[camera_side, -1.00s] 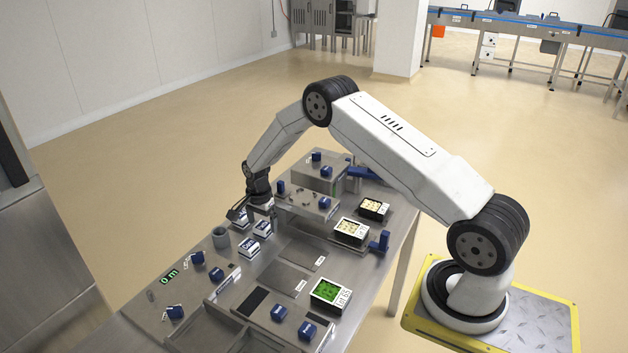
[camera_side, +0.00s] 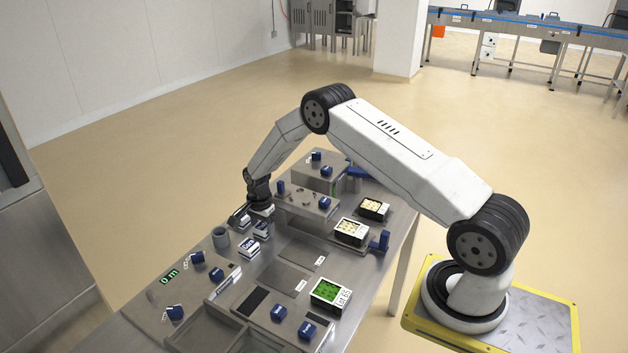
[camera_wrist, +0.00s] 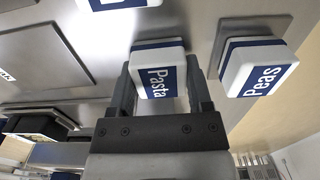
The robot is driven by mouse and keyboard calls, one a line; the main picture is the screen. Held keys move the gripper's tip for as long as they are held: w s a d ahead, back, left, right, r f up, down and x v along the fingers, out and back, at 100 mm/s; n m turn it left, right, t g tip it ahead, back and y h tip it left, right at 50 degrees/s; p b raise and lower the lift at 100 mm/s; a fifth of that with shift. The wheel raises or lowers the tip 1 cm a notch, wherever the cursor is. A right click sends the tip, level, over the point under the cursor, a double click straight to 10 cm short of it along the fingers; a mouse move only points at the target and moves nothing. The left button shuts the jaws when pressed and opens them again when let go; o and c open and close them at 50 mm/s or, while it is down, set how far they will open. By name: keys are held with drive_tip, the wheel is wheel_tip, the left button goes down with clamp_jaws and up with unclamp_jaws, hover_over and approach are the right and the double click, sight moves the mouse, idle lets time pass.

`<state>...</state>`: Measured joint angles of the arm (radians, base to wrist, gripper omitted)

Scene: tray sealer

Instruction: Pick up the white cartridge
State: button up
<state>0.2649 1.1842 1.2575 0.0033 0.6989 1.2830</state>
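Several white blocks with blue bands fit the name white cartridge. One reads "Pasta" (camera_wrist: 158,75) in the wrist view and lies between the two fingers of my gripper (camera_wrist: 160,75). The fingers are apart, one on each side of it; firm contact cannot be made out. In the side view my gripper (camera_side: 261,204) is low over the far left part of the bench, and mostly hides this block. A block reading "Peas" (camera_wrist: 262,70) is to the right in the wrist view. Another (camera_wrist: 120,3) is cut off at the top edge.
A raised steel block (camera_side: 309,204) is close to the right of my gripper. Food trays (camera_side: 351,232) are farther right.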

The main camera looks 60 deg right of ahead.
drive_tip(key=c, duration=0.3)
drive_tip(key=shift+r, duration=0.1)
drive_tip(key=shift+r, duration=0.65)
drive_tip(key=s+a+r, duration=0.1)
drive_tip(key=s+r, duration=0.2)
drive_tip(key=s, duration=0.1)
drive_tip(key=s+a+r, duration=0.1)
drive_tip(key=s+r, duration=0.3)
drive_tip(key=s, duration=0.1)
drive_tip(key=s+a+r, duration=0.1)
drive_tip(key=s+r, duration=0.3)
drive_tip(key=shift+s+r, duration=0.25)
drive_tip(key=shift+s, duration=0.05)
